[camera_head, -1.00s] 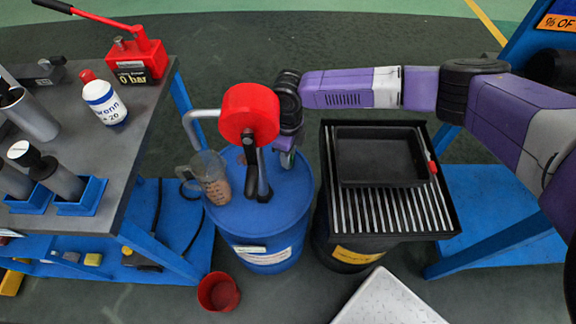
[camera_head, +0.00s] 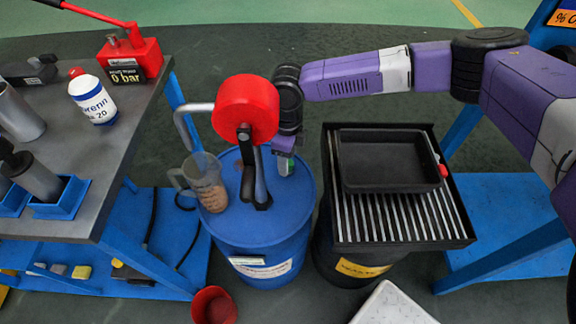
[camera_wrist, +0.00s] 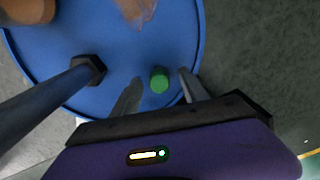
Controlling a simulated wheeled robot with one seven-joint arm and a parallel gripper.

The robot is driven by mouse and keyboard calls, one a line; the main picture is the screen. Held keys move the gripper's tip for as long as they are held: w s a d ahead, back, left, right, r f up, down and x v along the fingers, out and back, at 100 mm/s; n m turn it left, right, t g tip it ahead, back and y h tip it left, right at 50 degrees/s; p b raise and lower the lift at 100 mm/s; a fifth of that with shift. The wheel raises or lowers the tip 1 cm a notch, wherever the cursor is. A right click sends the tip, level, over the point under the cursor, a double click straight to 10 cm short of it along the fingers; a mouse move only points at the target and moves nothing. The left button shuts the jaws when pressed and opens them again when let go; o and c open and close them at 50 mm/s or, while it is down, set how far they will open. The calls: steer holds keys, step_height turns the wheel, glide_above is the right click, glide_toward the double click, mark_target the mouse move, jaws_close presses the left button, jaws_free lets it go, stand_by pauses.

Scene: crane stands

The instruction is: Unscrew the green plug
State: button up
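The green plug (camera_wrist: 159,80) is a small round cap on the top of the blue drum (camera_wrist: 45,85), near its rim, in the wrist view. In the head view the blue drum (camera_head: 258,222) stands upright in the middle. My gripper (camera_wrist: 159,75) is open, with one finger on each side of the plug and a gap showing on both sides. How far the fingertips are above the lid is hard to tell. In the head view my gripper (camera_head: 285,160) is over the right part of the lid, and a small patch of green shows beneath it.
A red pump (camera_head: 246,108) with a grey pipe rises from the lid, left of my gripper. A measuring jug (camera_head: 207,185) with brown liquid stands on the lid. A black tray (camera_head: 388,162) rests on a grate to the right. A red cup (camera_head: 214,305) is on the floor.

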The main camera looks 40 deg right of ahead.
steer(key=shift+s+f, duration=0.15)
steer(key=shift+c, duration=0.7)
